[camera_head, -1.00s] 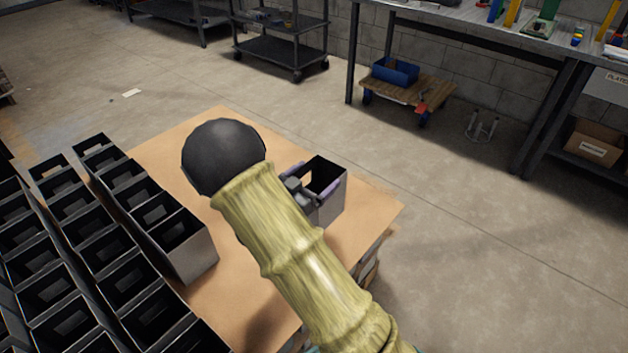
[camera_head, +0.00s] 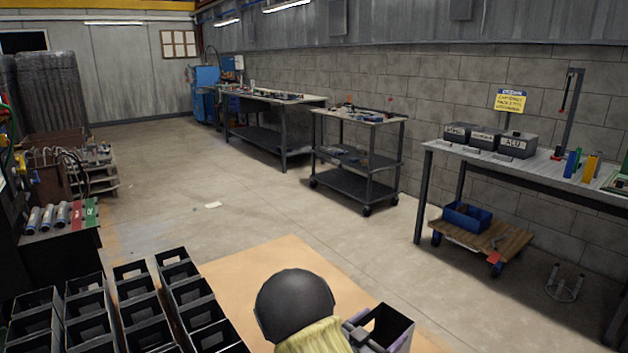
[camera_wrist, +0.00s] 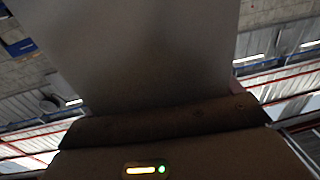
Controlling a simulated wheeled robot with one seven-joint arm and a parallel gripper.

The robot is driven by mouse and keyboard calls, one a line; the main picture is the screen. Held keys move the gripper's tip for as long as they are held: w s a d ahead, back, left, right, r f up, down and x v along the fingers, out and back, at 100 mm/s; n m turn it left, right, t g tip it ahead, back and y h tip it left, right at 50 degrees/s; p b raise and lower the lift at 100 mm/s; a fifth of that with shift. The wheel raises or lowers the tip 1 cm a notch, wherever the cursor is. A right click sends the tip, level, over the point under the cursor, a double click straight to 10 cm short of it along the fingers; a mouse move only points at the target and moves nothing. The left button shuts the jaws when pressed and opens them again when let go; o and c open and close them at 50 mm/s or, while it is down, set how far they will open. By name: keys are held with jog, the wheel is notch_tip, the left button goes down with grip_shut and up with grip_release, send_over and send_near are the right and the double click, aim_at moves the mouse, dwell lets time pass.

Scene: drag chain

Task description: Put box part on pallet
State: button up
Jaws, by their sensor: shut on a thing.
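The dark grey box part (camera_head: 393,322) is an open-topped, upright bin at the bottom of the head view, over the right side of the pallet. My gripper (camera_head: 366,335) is shut on its wall, with purple fingertips showing beside it. In the wrist view the box part's plain grey side (camera_wrist: 150,50) fills the upper middle and hides the fingers. The pallet (camera_head: 262,262) has a flat tan top; its near part is cut off. I cannot tell whether the held box touches the pallet top. My arm hides part of the pallet.
Rows of similar black boxes (camera_head: 192,300) stand at the lower left, along the pallet's left side. A wooden dolly with a blue bin (camera_head: 467,216) is under the bench at right. A black cart (camera_head: 358,185) stands behind. The floor beyond the pallet is clear.

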notch_tip(320, 180, up, 11)
jog(key=s+n+t+y+p, duration=0.2)
jog(key=n+t+y+p, duration=0.4)
jog(key=p, duration=2.1)
jog(key=n+y, duration=0.3)
jog(key=y, duration=0.4)
jog(key=shift+s+a+f+n, duration=0.15)
jog(key=shift+s+a+n, duration=0.15)
jog(key=shift+s+a, duration=0.1)
jog(key=shift+f, duration=0.1)
jog(key=s+f, duration=0.4)
jog(key=f, duration=0.1)
jog(key=shift+s+f, duration=0.2)
jog(key=shift+d, duration=0.1)
